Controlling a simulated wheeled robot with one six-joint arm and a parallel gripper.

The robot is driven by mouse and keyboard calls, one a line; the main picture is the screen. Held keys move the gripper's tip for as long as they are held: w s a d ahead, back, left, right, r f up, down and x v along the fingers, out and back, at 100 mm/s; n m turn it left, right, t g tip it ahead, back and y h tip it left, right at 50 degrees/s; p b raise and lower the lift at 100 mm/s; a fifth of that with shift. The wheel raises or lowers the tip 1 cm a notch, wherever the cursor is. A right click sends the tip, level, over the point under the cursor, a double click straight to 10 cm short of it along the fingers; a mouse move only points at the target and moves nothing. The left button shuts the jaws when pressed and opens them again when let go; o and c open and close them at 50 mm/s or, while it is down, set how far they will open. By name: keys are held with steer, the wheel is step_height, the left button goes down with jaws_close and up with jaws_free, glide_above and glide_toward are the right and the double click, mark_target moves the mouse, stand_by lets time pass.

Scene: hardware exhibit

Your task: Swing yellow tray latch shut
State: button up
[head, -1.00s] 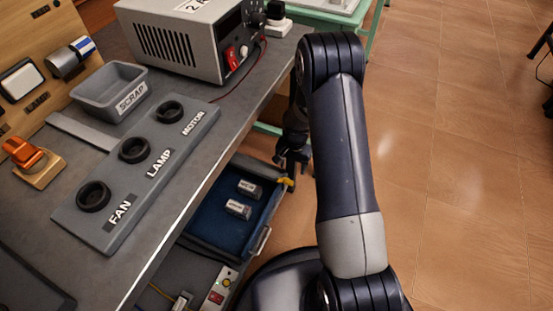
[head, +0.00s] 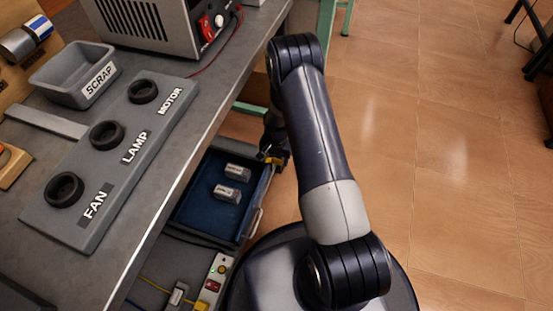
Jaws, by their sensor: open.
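The blue tray (head: 215,217) is a drawer pulled out from under the bench, with two small grey labelled blocks (head: 228,193) lying in it. The yellow latch (head: 276,160) is at the tray's far right corner. It is small and partly covered by my gripper, so its angle is hard to tell. My gripper (head: 268,153) is at the end of the dark arm, pointing down beside the latch, with open jaws. I cannot tell whether it touches the latch.
The grey bench (head: 170,193) runs along the left, carrying the FAN, LAMP and MOTOR holder (head: 75,212), the SCRAP bin (head: 70,90) and a power supply (head: 150,25). A switch panel (head: 212,285) sits below the tray.

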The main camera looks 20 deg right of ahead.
steer(key=shift+c, duration=0.2)
steer(key=shift+s+f, duration=0.1)
steer(key=shift+s, duration=0.1)
jaws_close()
